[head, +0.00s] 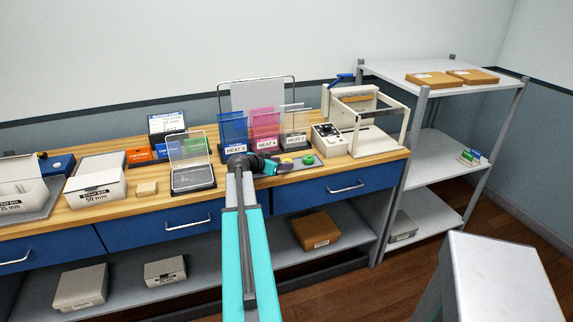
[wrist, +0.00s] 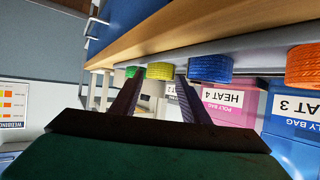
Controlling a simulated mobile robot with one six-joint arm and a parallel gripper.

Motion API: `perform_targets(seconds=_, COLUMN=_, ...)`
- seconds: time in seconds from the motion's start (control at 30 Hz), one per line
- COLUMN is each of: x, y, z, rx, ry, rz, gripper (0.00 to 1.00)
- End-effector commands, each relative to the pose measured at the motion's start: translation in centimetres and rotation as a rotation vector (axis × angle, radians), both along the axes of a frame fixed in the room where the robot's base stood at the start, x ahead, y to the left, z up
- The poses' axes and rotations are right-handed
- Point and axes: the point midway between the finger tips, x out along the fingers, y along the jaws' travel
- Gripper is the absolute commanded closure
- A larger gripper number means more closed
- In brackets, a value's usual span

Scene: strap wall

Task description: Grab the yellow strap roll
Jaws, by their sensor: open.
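The yellow strap roll (wrist: 159,71) shows in the wrist view in the gap between my fingertips, at the grey strip along the wooden bench edge. My gripper (wrist: 158,84) is open, with a dark finger to either side of the roll in the picture. I cannot tell whether the fingers reach around it or stop short. A green roll (wrist: 132,71) is close on its left, and a blue roll (wrist: 210,68) is to its right. In the head view my gripper (head: 272,166) is low over the bench, beside a small yellow roll (head: 287,158).
An orange roll (wrist: 303,65) is at the far right of the wrist view. Pink and blue poly bags labelled HEAT 4 (head: 265,130) and HEAT 3 (head: 233,132) stand behind the rolls. A cream machine (head: 370,125) stands right, and a clear-lidded box (head: 192,177) left.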

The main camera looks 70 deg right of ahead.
Motion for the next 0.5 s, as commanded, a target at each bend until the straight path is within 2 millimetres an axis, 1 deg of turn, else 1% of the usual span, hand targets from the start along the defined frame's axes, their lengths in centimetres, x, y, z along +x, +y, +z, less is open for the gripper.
perform_targets(seconds=0.03, x=-0.2, y=-0.7, z=-0.1, rx=0.003, ry=0.002, rz=-0.002, gripper=0.58)
perform_targets(seconds=0.2, x=-0.5, y=-2.0, z=-0.8, rx=-0.001, ry=0.001, rz=0.0, gripper=0.58)
perform_targets(seconds=0.5, x=-0.7, y=-2.3, z=-1.1, rx=-0.001, ry=0.0, rz=0.0, gripper=0.58)
